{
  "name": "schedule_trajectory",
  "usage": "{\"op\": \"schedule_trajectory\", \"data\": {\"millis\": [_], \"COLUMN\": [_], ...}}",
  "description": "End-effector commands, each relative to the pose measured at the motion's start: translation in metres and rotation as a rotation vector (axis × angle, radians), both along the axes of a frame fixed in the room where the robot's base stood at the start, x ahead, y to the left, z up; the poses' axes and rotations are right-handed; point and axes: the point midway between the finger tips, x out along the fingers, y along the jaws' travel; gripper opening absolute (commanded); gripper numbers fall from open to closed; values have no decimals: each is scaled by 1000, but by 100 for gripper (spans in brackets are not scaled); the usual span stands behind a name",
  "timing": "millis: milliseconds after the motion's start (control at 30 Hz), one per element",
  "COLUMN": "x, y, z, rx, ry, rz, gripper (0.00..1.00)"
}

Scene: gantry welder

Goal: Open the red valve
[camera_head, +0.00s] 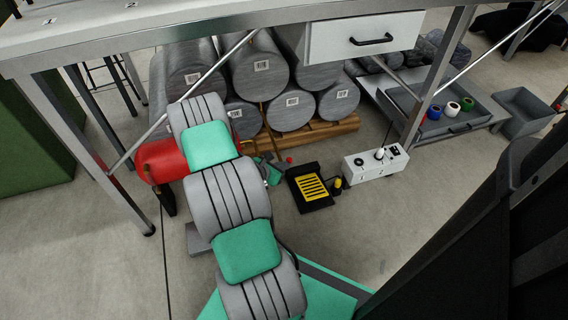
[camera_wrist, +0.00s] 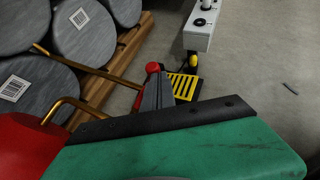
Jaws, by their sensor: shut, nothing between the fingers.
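A small round red knob, which looks like the red valve (camera_wrist: 153,67), shows just beyond my fingertips in the wrist view. In the head view it is a small red spot (camera_head: 289,160) to the right of my gripper (camera_head: 272,172). In the wrist view my gripper's grey fingers (camera_wrist: 154,88) are shut with nothing between them. Their tips appear very near the knob; I cannot tell whether they touch it. The fingers hide whatever is below the knob, and my arm hides part of this area in the head view.
A red tank (camera_head: 158,161) lies left of my arm, with brass pipes (camera_wrist: 92,67) nearby. Grey cylinders (camera_head: 258,68) are stacked on a wooden pallet (camera_head: 330,128) behind. A black-and-yellow pedal (camera_head: 312,188) and white box (camera_head: 373,163) stand right. A workbench (camera_head: 215,22) spans above.

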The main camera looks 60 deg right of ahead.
Motion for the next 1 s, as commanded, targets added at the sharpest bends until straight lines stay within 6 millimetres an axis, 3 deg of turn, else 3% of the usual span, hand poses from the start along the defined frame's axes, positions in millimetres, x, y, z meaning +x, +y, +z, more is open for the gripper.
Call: {"op": "schedule_trajectory", "data": {"millis": [167, 333, 500, 700, 900, 967, 1000], "x": [4, 3, 8, 11, 12, 18, 26], "y": [9, 41, 80, 113, 122, 125, 129], "z": [2, 7, 36, 55, 60, 73, 89], "rx": [1, 3, 0, 0, 0, 6, 15], "ry": [1, 5, 1, 0, -7, -42, -92], "rz": [8, 2, -2, -6, -12, -31, -58], "gripper": [0, 0, 0, 0, 0, 0, 0]}}
